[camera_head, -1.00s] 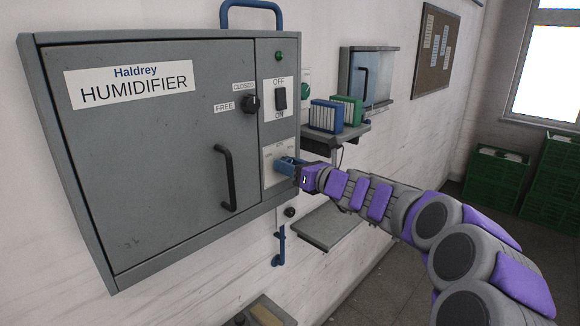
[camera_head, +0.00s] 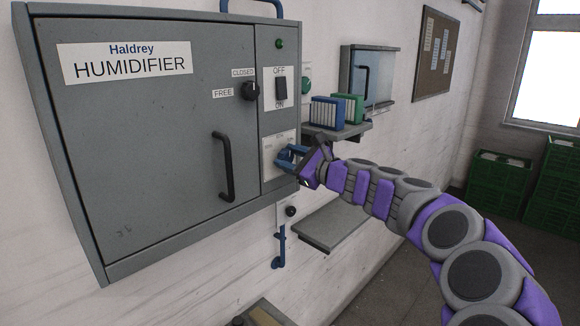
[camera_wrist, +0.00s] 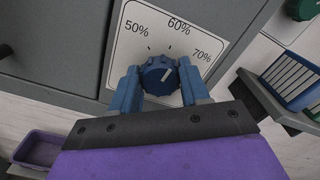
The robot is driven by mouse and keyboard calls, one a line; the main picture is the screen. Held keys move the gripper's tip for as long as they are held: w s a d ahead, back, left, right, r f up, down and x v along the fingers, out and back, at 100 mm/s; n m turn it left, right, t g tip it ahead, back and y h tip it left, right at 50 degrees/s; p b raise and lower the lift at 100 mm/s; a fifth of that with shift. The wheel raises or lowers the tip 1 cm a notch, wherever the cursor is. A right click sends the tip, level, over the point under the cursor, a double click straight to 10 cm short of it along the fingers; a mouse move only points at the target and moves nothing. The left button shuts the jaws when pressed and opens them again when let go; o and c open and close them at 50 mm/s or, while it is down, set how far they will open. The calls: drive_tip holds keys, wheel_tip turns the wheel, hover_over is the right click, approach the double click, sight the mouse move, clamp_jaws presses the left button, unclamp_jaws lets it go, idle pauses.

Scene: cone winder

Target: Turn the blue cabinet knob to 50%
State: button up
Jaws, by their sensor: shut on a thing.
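The blue knob (camera_wrist: 160,76) sits on a white dial plate (camera_wrist: 133,62) on the grey humidifier cabinet. The plate is printed 50%, 60% and 70%, left to right.
Above the dial are an OFF/ON switch (camera_head: 281,89) and a green lamp (camera_head: 280,44). A black CLOSED/FREE knob (camera_head: 250,91) and a door handle (camera_head: 224,167) are to the left.

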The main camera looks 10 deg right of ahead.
drive_tip(key=n+b, duration=0.1)
drive_tip(key=n, duration=0.1)
drive_tip(key=n+b, duration=0.4)
drive_tip(key=shift+a+f, duration=0.1)
drive_tip(key=shift+f, duration=0.25)
drive_tip(key=n+b, duration=0.4)
drive_tip(key=n, duration=0.1)
drive_tip(key=shift+b, duration=0.4)
drive_tip(key=shift+f+n, duration=0.1)
drive_tip(key=shift+n, duration=0.2)
drive_tip(key=o, duration=1.1)
drive_tip(key=shift+c, duration=0.2)
drive_tip(key=shift+s+r, duration=0.1)
drive_tip(key=shift+r, duration=0.1)
drive_tip(key=shift+s+d, duration=0.25)
drive_tip(key=shift+d, duration=0.05)
drive_tip(key=v, duration=1.6)
drive_tip(key=shift+s+d+p, duration=0.2)
drive_tip(key=shift+s+p, duration=0.05)
drive_tip(key=shift+p, duration=0.1)
